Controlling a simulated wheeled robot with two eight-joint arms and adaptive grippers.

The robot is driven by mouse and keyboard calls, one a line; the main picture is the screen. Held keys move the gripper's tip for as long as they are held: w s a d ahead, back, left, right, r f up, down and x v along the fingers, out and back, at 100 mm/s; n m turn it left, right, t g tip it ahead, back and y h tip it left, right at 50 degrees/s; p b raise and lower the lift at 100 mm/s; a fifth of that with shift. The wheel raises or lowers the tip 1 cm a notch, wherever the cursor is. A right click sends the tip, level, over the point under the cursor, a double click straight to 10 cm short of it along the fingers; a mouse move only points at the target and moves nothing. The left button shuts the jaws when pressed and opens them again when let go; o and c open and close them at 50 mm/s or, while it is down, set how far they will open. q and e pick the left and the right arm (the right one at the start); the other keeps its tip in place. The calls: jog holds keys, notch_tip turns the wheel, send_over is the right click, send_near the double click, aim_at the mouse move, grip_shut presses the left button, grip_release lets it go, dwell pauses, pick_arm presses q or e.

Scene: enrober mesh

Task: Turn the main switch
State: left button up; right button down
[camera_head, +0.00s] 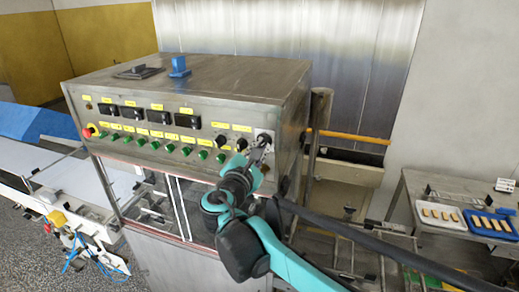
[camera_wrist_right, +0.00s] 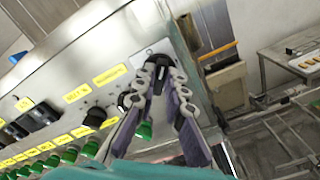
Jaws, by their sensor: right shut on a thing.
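The main switch is a black knob (camera_wrist_right: 159,60) on a pale plate (camera_wrist_right: 150,50) at the right end of the control panel (camera_head: 225,112). In the head view the pale plate (camera_head: 264,134) shows, with my gripper over most of the switch. My right gripper (camera_head: 262,142) reaches up to it from below. In the right wrist view the fingertips (camera_wrist_right: 160,66) are shut on the black knob, one on each side. The knob's exact angle is hard to tell. My left gripper is not in view.
Black knobs (camera_head: 241,144) and green buttons (camera_head: 203,155) lie just left of the switch. A red emergency button (camera_head: 87,132) is at the panel's far left. An orange bar (camera_head: 350,136) sticks out to the right. A table (camera_head: 423,196) with trays stands at the right.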

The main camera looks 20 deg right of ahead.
jog(key=m, duration=0.5)
jog(key=shift+f+m+b, duration=0.15)
jog(key=shift+m+b, duration=0.15)
jog(key=shift+m, duration=2.2)
jog(key=c, duration=1.6)
grip_release()
jog(key=v, duration=1.2)
